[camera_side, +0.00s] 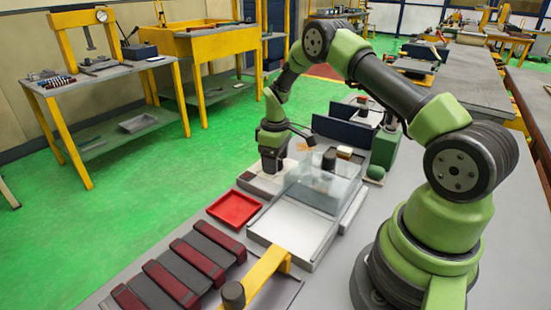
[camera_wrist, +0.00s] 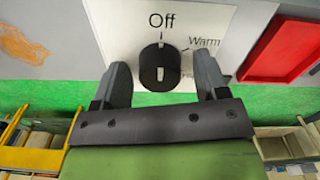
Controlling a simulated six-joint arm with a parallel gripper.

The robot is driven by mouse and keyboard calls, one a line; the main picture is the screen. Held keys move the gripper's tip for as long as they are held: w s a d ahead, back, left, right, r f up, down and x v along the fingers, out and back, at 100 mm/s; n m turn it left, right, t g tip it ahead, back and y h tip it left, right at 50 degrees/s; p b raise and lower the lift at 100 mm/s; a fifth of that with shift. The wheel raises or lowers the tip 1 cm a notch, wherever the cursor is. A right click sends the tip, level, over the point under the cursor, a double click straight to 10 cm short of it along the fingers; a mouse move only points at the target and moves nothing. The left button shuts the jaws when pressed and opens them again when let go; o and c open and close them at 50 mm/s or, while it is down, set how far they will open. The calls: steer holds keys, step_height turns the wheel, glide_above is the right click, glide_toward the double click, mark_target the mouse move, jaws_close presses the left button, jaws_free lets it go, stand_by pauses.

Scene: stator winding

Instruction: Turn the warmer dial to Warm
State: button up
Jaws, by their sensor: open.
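The warmer dial (camera_wrist: 160,67) is a round black knob on a white panel (camera_wrist: 112,22) in the wrist view. Its white mark runs upright, in line with the tick under "Off". "Warm" is printed to the upper right, and a third label at the lower right is partly hidden by a finger. My gripper (camera_wrist: 161,78) is open, with one finger on each side of the dial and a visible gap to it on both sides. In the side view my gripper (camera_side: 271,158) points down over the unit, and the dial is hidden there.
A red tray (camera_side: 234,208) lies close by; it also shows in the wrist view (camera_wrist: 283,50). A clear box (camera_side: 322,183) stands right of my gripper. Dark red and grey bars (camera_side: 172,284) and a yellow bracket (camera_side: 264,271) are at the front.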

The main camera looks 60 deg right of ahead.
steer(key=c, duration=0.9)
steer(key=shift+m, duration=0.3)
steer(key=m, duration=1.1)
steer(key=o, duration=0.9)
